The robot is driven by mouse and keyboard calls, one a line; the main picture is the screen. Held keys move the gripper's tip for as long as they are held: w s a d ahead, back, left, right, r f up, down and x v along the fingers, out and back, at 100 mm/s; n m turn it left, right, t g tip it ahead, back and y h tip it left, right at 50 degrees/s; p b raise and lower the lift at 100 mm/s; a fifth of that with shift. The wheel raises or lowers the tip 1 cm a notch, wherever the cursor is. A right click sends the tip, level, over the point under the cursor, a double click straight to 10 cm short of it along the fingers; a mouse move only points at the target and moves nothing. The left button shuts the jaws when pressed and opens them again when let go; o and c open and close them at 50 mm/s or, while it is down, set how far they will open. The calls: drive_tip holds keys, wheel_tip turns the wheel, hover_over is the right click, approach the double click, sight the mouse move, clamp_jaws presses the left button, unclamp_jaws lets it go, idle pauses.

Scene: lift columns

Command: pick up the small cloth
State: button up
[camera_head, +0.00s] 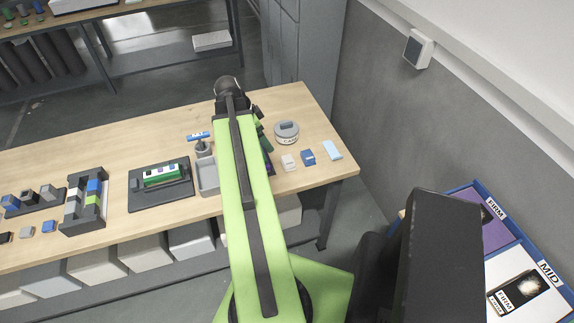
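A small light-blue flat piece (332,150), which looks like the small cloth, lies on the wooden workbench (312,103) near its right end. Nothing covers it. My green arm reaches forward over the bench, left of the cloth. My gripper is at the far end, mostly hidden behind the arm's dark wrist; a small dark part shows beside it, and I cannot make out the fingers. The gripper end is apart from the cloth, farther back and to the left.
Left of the cloth lie a blue block (308,157), a white block (289,162) and a round grey tin (287,131). A grey tray (207,177) and a dark fixture with a green part (163,177) sit left of my arm. A wall stands right.

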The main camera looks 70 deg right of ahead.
drive_tip(key=s+d+m, duration=0.1)
drive_tip(key=s, duration=0.2)
drive_tip(key=b, duration=1.1)
hover_over(288, 161)
drive_tip(key=w+a, duration=0.2)
wheel_tip(288, 161, down, 11)
drive_tip(key=shift+s+d+r, duration=0.1)
drive_tip(key=shift+d, duration=0.05)
drive_tip(key=shift+s+d+f, duration=0.2)
drive_tip(key=shift+f, duration=0.05)
drive_tip(key=b+x, duration=0.5)
drive_tip(key=shift+w+f, duration=0.15)
drive_tip(key=shift+w, duration=0.1)
drive_tip(key=shift+s+f, duration=0.1)
drive_tip(key=shift+r, duration=0.2)
drive_tip(key=c, duration=1.4)
drive_tip(key=shift+c, duration=0.3)
